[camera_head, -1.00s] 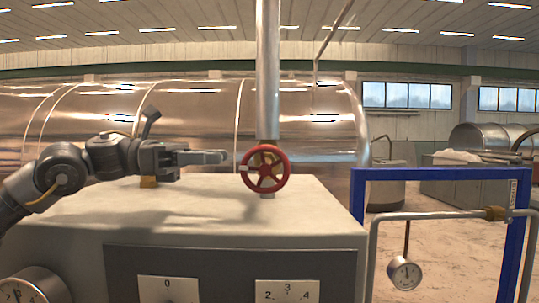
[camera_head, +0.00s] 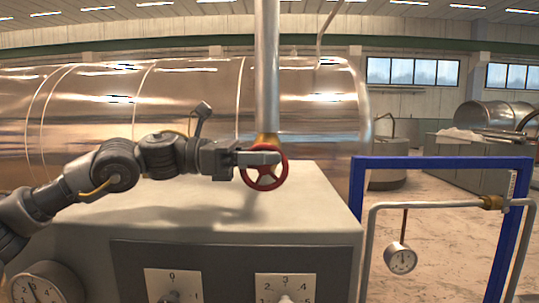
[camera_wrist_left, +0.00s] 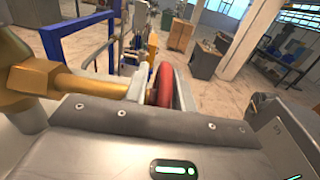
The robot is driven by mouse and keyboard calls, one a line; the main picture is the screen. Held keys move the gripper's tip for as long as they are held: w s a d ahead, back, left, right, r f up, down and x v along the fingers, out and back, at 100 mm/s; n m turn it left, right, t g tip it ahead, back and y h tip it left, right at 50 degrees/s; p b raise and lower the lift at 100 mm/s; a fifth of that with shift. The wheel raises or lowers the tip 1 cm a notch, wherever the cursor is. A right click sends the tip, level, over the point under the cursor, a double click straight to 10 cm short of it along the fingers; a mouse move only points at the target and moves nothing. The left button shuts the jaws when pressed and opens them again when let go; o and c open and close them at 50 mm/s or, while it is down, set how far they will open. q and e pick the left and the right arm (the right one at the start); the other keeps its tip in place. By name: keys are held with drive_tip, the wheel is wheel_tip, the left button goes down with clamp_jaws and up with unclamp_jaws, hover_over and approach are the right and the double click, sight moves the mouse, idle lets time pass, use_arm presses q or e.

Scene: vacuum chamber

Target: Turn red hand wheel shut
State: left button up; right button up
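The red hand wheel (camera_head: 265,187) sits on a brass valve at the vertical steel pipe, above the light box top. My left gripper (camera_head: 262,158) reaches in from the left, its fingers overlapping the wheel's upper part. In the left wrist view the red rim (camera_wrist_left: 165,84) stands between my two fingers, and the brass valve body (camera_wrist_left: 58,78) is at the left. The fingers are spread around the rim; firm contact on both sides does not show. Part of the wheel's upper rim and hub is hidden by the fingers. My right gripper is not in view.
The vertical pipe (camera_head: 267,70) rises right behind the wheel. The box (camera_head: 190,215) lies below my arm, with dials on its front. A blue frame (camera_head: 440,163) with a pipe and gauge (camera_head: 400,258) stands at the right. A large shiny tank (camera_head: 190,100) fills the back.

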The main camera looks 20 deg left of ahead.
use_arm(q)
drive_tip(key=shift+s, duration=0.1)
drive_tip(key=c, duration=0.5)
